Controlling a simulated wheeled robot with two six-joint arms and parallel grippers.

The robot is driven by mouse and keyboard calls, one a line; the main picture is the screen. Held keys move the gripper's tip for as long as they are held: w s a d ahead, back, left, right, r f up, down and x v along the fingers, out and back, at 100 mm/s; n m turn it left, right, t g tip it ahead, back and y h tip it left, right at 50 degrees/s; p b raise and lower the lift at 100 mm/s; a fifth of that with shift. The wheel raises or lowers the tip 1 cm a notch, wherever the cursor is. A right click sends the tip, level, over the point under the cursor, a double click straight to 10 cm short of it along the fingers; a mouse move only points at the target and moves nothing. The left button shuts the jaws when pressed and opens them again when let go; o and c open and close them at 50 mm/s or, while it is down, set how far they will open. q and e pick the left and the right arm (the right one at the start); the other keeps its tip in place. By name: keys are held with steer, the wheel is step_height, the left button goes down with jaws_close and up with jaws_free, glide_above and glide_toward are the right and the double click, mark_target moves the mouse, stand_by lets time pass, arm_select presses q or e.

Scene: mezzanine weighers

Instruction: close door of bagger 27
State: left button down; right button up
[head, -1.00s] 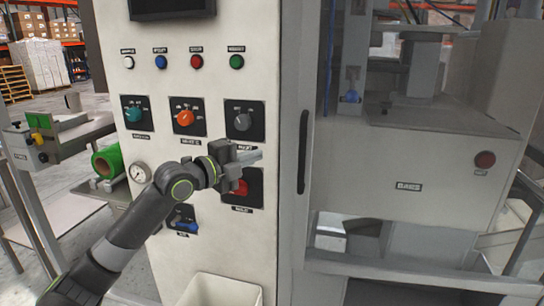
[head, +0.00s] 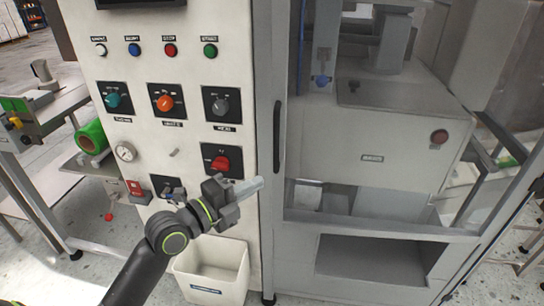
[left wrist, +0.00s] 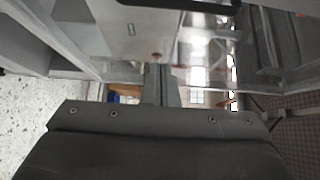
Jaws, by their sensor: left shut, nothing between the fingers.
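The bagger has a clear door panel with a grey frame strip (head: 292,120) and a long black upright handle (head: 277,135), just right of the white control cabinet. I cannot tell whether the door stands slightly ajar. My left gripper (head: 250,188) is shut and empty, in front of the cabinet's lower right part, below and left of the handle. It looks apart from the handle. In the left wrist view, the shut fingers (left wrist: 161,85) point towards the machine, and a dark bar, likely the handle (left wrist: 190,4), crosses the top edge. My right gripper is not in view. No number 27 is legible.
The white cabinet (head: 190,60) carries knobs, coloured buttons and a red switch (head: 221,160). A white bin (head: 215,272) stands under my left gripper. A bench with a green roll (head: 91,138) is at the left. Open floor shows at the lower left.

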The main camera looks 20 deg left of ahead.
arm_select(q)
steer(key=w+d+p, duration=0.1)
steer(key=w+p, duration=0.3)
steer(key=w, duration=0.6)
